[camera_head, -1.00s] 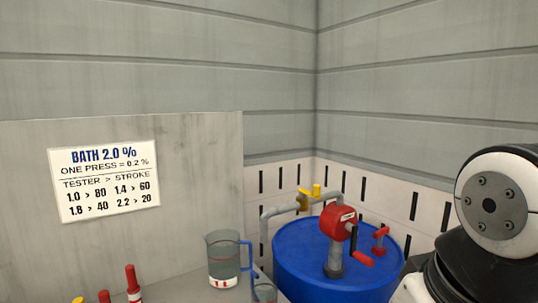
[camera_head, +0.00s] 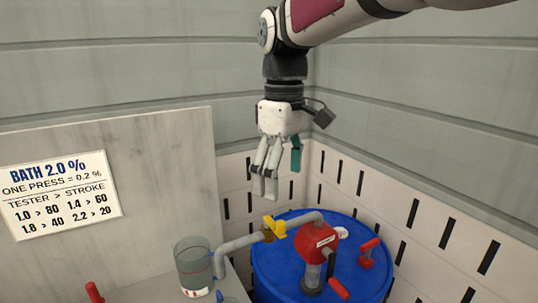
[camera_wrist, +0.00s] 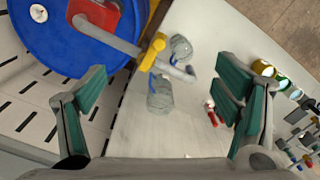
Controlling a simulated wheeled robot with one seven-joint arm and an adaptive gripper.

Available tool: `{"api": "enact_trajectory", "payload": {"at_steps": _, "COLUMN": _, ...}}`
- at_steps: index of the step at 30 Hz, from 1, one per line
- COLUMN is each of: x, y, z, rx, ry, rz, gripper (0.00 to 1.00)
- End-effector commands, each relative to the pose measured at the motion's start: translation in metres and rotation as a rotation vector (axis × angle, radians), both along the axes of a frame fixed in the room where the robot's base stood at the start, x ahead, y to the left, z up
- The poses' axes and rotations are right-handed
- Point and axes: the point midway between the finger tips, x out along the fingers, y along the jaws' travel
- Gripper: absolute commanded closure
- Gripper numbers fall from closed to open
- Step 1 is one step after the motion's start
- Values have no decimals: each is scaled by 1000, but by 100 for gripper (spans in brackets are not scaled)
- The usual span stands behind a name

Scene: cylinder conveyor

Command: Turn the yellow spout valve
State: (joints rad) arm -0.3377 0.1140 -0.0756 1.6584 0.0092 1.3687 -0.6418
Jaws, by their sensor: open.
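The yellow spout valve (camera_head: 275,228) sits on the grey spout pipe (camera_head: 238,243) that runs from the red pump (camera_head: 318,242) on the blue drum (camera_head: 275,262). In the wrist view the yellow valve (camera_wrist: 152,52) shows beyond and between the fingertips, toward the top. My gripper (camera_head: 281,180) hangs fingers-down above the valve, apart from it. Its teal-padded fingers (camera_wrist: 160,90) are spread wide in the wrist view, with nothing held between them.
A red T-handle (camera_head: 369,252) stands on the drum's right. A sign board (camera_head: 58,196) is at left. Red-capped items (camera_wrist: 211,112) and several jars (camera_wrist: 270,70) lie on the bench. Walls close the corner behind.

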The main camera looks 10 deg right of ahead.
Motion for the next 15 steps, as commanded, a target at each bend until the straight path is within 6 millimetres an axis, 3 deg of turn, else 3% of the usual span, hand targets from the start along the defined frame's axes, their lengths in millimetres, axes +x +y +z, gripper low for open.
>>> {"api": "enact_trajectory", "payload": {"at_steps": 5, "x": 2, "y": 0, "z": -9, "rx": -1, "ry": 2, "rz": 3, "gripper": 17}}
{"api": "enact_trajectory", "payload": {"at_steps": 15, "x": 2, "y": 0, "z": -46, "rx": -1, "ry": 2, "rz": 2, "gripper": 17}}
